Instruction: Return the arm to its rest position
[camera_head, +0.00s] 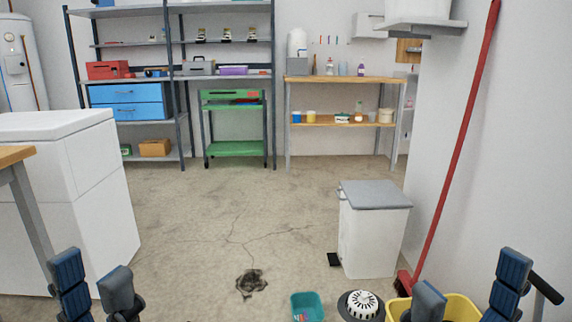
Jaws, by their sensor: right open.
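My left gripper (94,280) shows at the bottom left corner, in front of the white cabinet. Its two blue-grey fingers stand apart with nothing visible between them; its base is cut off by the frame. My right gripper (470,288) shows at the bottom right. Its fingers are wide apart and empty, in front of a yellow bucket (458,308) partly hidden behind them. The arms behind both grippers are out of view.
A white bin with grey lid (374,235), a teal container (307,306) and a dark round device with a white top (360,304) stand near the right gripper. A red broom (458,150) leans on the right wall. A white cabinet (95,185) is left.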

